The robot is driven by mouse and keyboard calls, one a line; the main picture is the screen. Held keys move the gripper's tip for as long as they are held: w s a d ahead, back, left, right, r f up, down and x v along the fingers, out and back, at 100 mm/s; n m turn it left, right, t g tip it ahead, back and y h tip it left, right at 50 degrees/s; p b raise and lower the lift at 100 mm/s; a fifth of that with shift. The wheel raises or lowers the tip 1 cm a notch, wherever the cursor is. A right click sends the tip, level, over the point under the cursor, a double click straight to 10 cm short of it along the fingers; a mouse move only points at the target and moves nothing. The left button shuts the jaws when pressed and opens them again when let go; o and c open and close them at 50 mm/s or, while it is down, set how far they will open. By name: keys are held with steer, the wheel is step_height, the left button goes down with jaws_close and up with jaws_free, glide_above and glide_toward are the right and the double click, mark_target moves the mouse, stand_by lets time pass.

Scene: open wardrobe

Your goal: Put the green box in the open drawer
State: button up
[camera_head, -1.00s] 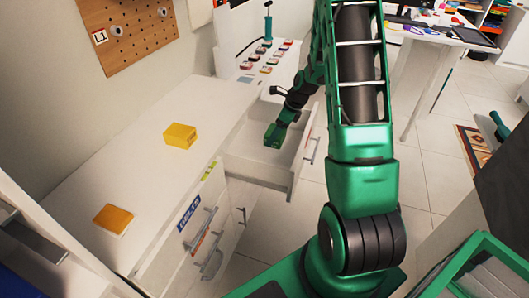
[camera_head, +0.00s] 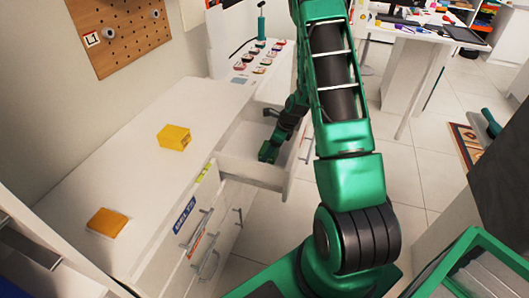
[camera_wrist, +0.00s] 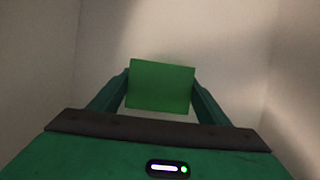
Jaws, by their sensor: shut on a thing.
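The green box (camera_wrist: 160,86) sits between the two fingers of my gripper (camera_wrist: 160,95) in the wrist view, and the fingers are shut on it. In the head view my gripper (camera_head: 268,152) points down into the open white drawer (camera_head: 250,172), inside its walls. Pale drawer walls surround the box in the wrist view. In the head view I cannot tell the box apart from my green gripper. Whether the box touches the drawer floor cannot be told.
A yellow box (camera_head: 174,138) and an orange-yellow box (camera_head: 109,222) lie on the white cabinet top (camera_head: 130,165). Closed drawers with handles (camera_head: 208,262) are below. A pegboard (camera_head: 118,32) hangs on the wall. Several small items stand behind the drawer.

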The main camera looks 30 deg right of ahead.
steer(key=o, duration=1.2)
steer(key=shift+f, duration=0.1)
steer(key=s+r+n+g+h, duration=0.1)
steer(key=s+r+n, duration=0.3)
steer(key=r, duration=0.6)
steer(key=s+r+n, duration=0.2)
steer(key=s+r, duration=0.4)
steer(key=r, duration=0.4)
steer(key=s+a+r+n, duration=0.2)
steer(key=s+n, duration=0.3)
steer(key=s, duration=0.3)
steer(key=s+a+r+n+g+h, duration=0.1)
steer(key=s+a+r+n, duration=0.1)
steer(key=s+r+n, duration=0.3)
steer(key=s+a+r+n+g, duration=0.1)
steer(key=s+a+r+n, duration=0.2)
steer(key=s, duration=1)
steer(key=shift+r+n+h, duration=0.3)
steer(key=shift+r+n, duration=0.05)
steer(key=shift+n, duration=1.15)
